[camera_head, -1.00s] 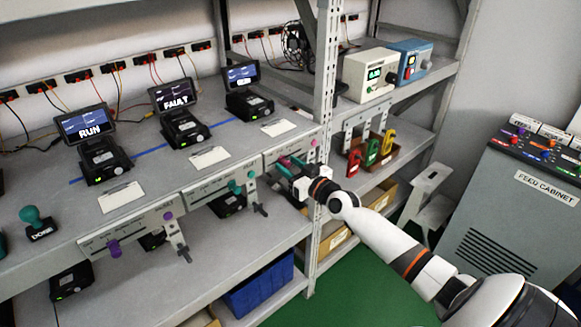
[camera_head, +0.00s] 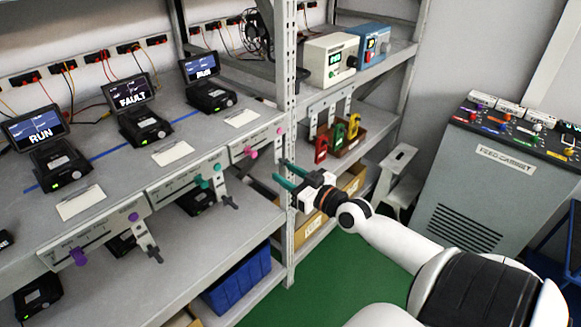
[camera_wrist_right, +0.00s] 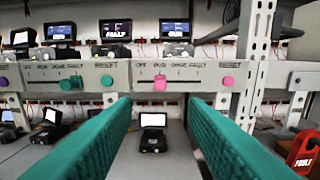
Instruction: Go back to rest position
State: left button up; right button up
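My right gripper (camera_head: 287,176) is in front of the rack's upper shelf edge, near the pink knob (camera_head: 251,153). Its two teal fingers are spread apart with nothing between them. In the right wrist view the open fingers (camera_wrist_right: 160,135) frame a small black device on the lower shelf (camera_wrist_right: 152,130). The pink knob also shows in the wrist view (camera_wrist_right: 160,83), above and beyond the fingers and apart from them. My right arm reaches in from the lower right. My left gripper is not in view.
A metal rack post (camera_head: 289,110) stands close beside the right gripper. Monitors reading RUN (camera_head: 37,127) and FAULT (camera_head: 129,92) stand on the upper shelf. A blue bin (camera_head: 237,279) sits low. A grey step stool (camera_head: 396,175) and cabinet (camera_head: 493,190) stand right; green floor is open.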

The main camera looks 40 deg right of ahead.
jog(key=shift+s, duration=0.3)
dwell(0.4)
jog(key=s+f+g+h, duration=0.1)
jog(key=s+f+g, duration=0.25)
jog(key=f, duration=0.85)
jog(key=s+f+m+g+h, duration=0.15)
jog(key=s+f, duration=0.35)
jog(key=f, duration=0.7)
jog(key=s+f+g, duration=0.3)
jog(key=s+f, duration=0.1)
jog(key=f, duration=0.8)
jog(key=s+a+f+n+g, duration=0.1)
jog(key=s+a+f+g, duration=0.2)
jog(key=s+a+f, duration=0.3)
jog(key=s+a+f+n+g+y, duration=0.1)
jog(key=s+a+f+g, duration=0.2)
jog(key=s, duration=1)
jog(key=s+a+f+n+g, duration=0.1)
jog(key=s+a+f+g, duration=0.2)
jog(key=s+a+f, duration=0.6)
notch_tip(320, 180, down, 2)
jog(key=shift+s+a+f, duration=0.2)
jog(key=shift+s+f, duration=0.05)
jog(key=shift+s, duration=0.05)
